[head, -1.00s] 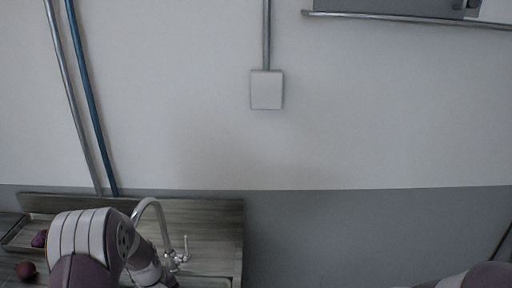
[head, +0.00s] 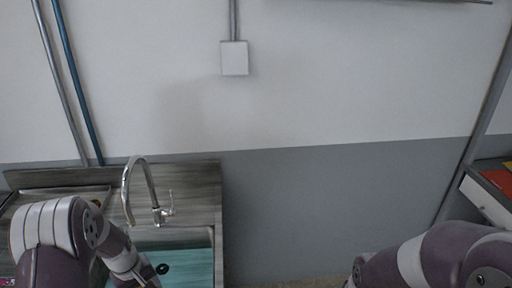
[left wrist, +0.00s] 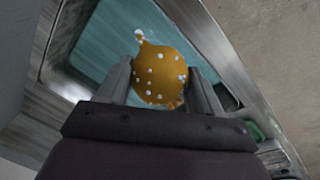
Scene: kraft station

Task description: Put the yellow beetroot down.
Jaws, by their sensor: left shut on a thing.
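The yellow beetroot (left wrist: 160,76) is orange-yellow with white dots and shows in the left wrist view. My left gripper (left wrist: 163,82) is shut on it, one finger on each side. Behind the beetroot is the sink basin (left wrist: 112,32) with a teal bottom. In the head view my left arm reaches down over the sink (head: 190,262), and its gripper and the beetroot are out of sight below the picture edge. My right arm shows at the lower right of the head view, but its gripper is not visible.
A curved faucet (head: 142,185) stands behind the sink, with a dark round drain in the basin. A tray (head: 60,196) lies on the counter at left. At far right stands a grey shelf (head: 487,197) with a red item (head: 497,180).

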